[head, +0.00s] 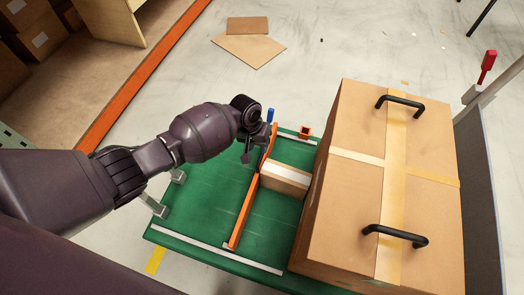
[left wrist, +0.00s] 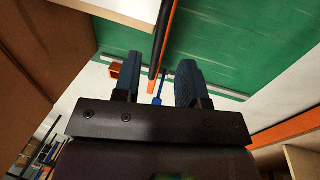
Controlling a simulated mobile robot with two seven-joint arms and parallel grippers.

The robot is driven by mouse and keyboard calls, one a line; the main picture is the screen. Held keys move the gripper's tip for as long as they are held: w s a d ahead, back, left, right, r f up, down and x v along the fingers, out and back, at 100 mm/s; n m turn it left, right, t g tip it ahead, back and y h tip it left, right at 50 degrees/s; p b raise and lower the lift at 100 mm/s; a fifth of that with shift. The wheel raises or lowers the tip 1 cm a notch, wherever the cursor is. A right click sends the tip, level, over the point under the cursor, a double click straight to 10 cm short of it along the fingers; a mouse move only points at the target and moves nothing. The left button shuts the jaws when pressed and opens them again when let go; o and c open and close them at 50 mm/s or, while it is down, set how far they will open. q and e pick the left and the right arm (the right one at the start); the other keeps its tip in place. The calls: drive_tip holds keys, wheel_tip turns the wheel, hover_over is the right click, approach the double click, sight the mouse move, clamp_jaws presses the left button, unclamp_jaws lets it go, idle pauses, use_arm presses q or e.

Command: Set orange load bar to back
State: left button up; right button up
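The orange load bar (head: 243,215) lies across the green platform (head: 207,190), left of a small box. It looks angled or bent partway, and its far end is by my left gripper (head: 258,144). In the left wrist view the gripper (left wrist: 157,76) has its two dark fingers spread. The bar (left wrist: 167,40), dark with an orange edge, runs toward the gap between them. A blue piece (left wrist: 157,88) shows in that gap and also stands at the far platform edge in the head view (head: 270,115). I cannot tell whether the fingers touch the bar. My right gripper is out of view.
A large taped cardboard box (head: 360,190) with black handles fills the platform's right side. The small box (head: 285,180) stands between it and the bar. An orange bracket (head: 304,132) sits at the far edge. The platform's left part is clear. Flat cardboard (head: 248,48) lies on the floor.

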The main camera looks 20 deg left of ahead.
use_arm(q)
drive_tip(key=shift+d+f+b, duration=0.25)
drive_tip(key=shift+f+b, duration=0.2)
drive_tip(key=shift+f, duration=0.7)
drive_tip(key=shift+d+f+b, duration=0.2)
drive_tip(key=shift+f+b, duration=0.2)
drive_tip(key=shift+f, duration=0.7)
drive_tip(key=shift+c, duration=0.5)
clamp_jaws()
